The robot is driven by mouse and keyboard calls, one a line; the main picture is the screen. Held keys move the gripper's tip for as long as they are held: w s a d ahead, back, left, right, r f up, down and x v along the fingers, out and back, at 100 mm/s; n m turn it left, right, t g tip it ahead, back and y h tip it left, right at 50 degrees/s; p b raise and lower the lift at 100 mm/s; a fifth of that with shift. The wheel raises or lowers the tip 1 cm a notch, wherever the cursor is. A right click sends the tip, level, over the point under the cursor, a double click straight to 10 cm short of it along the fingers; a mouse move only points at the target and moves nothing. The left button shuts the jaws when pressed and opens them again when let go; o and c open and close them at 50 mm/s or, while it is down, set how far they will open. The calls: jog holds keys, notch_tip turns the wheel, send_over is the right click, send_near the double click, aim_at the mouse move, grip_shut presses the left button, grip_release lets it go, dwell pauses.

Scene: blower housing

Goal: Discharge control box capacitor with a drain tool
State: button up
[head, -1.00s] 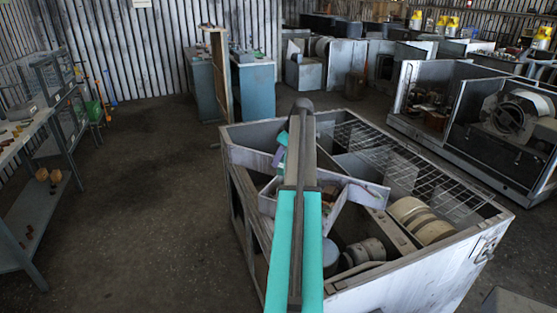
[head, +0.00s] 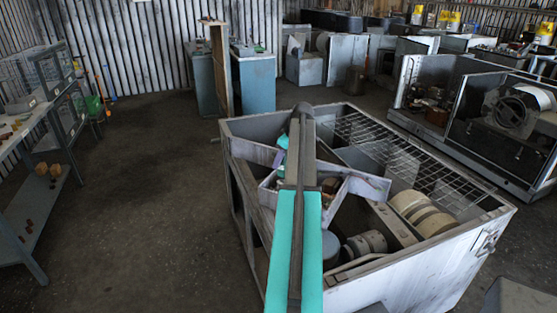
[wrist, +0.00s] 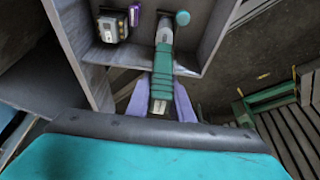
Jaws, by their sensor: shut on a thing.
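In the wrist view my gripper (wrist: 162,90), with pale purple fingers, is shut on the green handle of the drain tool (wrist: 161,78). The tool points into the grey control box (wrist: 211,38), over its near wall. A silver part with a small green knob (wrist: 183,18) lies at the tool's far end; I cannot tell whether it is the tool's tip or the capacitor, or whether they touch. Left of it are a purple part (wrist: 134,15) and a pale block with terminals (wrist: 109,27). In the head view my arm hides most of the gripper and part of the control box (head: 366,188).
The control box sits inside the open grey blower housing (head: 425,270), with a wire grille (head: 385,150) and cream-coloured rolls (head: 425,212). A shelf (head: 42,215) stands at the left. The floor (head: 150,190) between them is clear. Other housings stand behind right.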

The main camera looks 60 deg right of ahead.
jog(key=shift+f, duration=0.35)
jog(key=shift+s+f+b, duration=0.15)
jog(key=shift+f+b, duration=0.35)
jog(key=shift+f, duration=0.2)
dwell(2.9)
jog(key=shift+s+r, duration=0.1)
jog(key=shift+r, duration=0.05)
